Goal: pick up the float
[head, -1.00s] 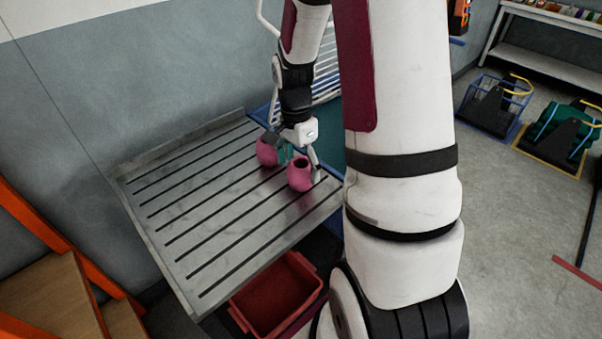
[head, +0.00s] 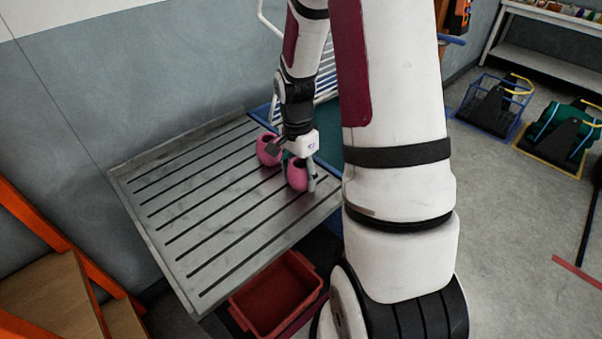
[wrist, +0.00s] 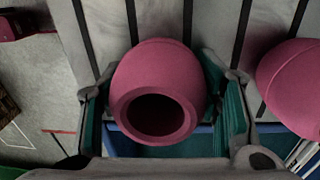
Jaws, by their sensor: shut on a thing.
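Two pink floats stand on the slotted metal table (head: 190,215). The near float (head: 297,174) is at the table's right side, and my gripper (head: 299,178) is shut on it. In the wrist view the same float (wrist: 158,75) sits between the two fingers, with its dark round opening toward the camera. The fingers of my gripper (wrist: 165,105) lie on either side of it. The other float (head: 268,150) stands just behind and to the left, and in the wrist view it shows at the right edge (wrist: 292,78). I cannot tell any gap between the held float and the table.
A red bin (head: 275,295) stands below the table's front edge. A white rack (head: 325,85) is behind the table. Blue and yellow frames with dark items stand on the floor at right. The left part of the tabletop is clear.

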